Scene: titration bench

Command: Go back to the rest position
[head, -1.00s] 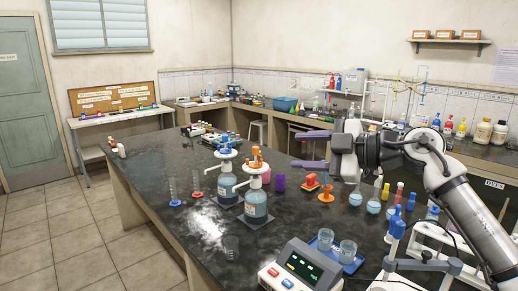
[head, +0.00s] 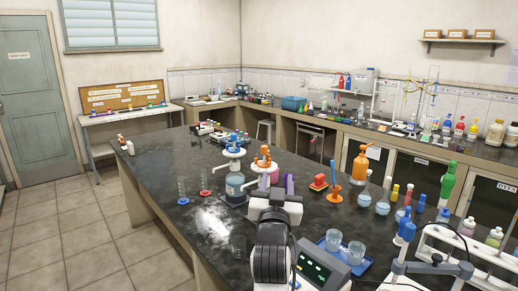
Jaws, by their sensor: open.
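My gripper (head: 281,187) is in the lower middle of the head view, seen from behind with its purple fingers pointing away from the camera over the dark bench (head: 150,170). The fingers are apart, and I see nothing held between them. The wrist is dark and bulky and hides part of the bench. Just beyond and left of the fingers stands the orange-topped dispenser bottle (head: 263,162), its body partly hidden. The blue-topped dispenser bottle (head: 235,185) stands upright to its left.
The display unit (head: 318,268) is partly hidden by my wrist. Right of it is a blue tray (head: 364,264) with two beakers. Several flasks and a green bottle (head: 447,182) stand farther right. Two slim cylinders are at left. The bench's far left is mostly clear.

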